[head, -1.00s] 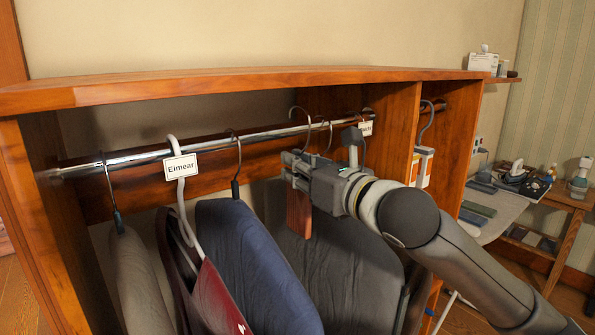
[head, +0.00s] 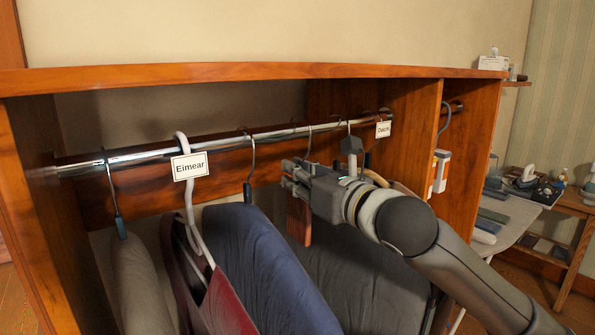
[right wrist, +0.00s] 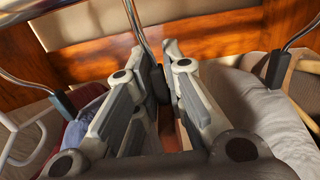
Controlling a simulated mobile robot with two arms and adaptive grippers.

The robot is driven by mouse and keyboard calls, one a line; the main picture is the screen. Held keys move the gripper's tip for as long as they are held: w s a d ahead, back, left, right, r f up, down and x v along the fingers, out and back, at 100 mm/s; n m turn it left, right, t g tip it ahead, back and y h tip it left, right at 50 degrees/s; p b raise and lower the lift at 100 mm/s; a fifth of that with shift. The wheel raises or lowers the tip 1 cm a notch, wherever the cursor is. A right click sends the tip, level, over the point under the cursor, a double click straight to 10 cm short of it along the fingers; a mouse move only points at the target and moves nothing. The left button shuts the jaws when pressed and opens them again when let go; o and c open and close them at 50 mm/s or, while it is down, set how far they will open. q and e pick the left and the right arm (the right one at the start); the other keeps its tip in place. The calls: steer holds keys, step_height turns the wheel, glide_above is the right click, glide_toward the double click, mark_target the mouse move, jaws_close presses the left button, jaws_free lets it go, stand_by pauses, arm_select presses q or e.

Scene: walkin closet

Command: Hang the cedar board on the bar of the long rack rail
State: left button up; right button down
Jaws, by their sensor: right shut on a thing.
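The cedar board (head: 299,220) is a small reddish-brown slab hanging upright below my right gripper (head: 288,178). My right gripper is shut on it near its top, in front of the rail. In the right wrist view, the fingers (right wrist: 162,72) close around a dark piece at the foot of a metal hook (right wrist: 138,25), with a reddish strip of the board (right wrist: 170,132) below. The chrome bar of the long rack rail (head: 225,142) runs across the wardrobe. A thin hook (head: 309,140) meets the bar above my gripper; whether it rests there I cannot tell. My left gripper is out of view.
Garments in grey, dark red and blue (head: 270,270) hang closely along the bar. A white hanger carries an "Eimear" tag (head: 189,166); another tag (head: 383,129) is further right. The wooden top (head: 250,72) overhangs the bar. A divider (head: 412,115) stands right of my gripper.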

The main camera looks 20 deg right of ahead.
steer(key=shift+w+f, duration=0.15)
steer(key=shift+w+a+f, duration=0.1)
steer(key=shift+w+a, duration=0.05)
steer(key=shift+w, duration=0.15)
steer(key=c, duration=1.5)
jaws_free()
steer(key=shift+s, duration=0.2)
steer(key=shift+c, duration=0.2)
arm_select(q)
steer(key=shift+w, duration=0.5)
arm_select(e)
steer(key=shift+o, duration=0.6)
steer(key=shift+w, duration=0.1)
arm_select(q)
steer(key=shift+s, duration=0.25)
arm_select(e)
steer(key=v, duration=1.2)
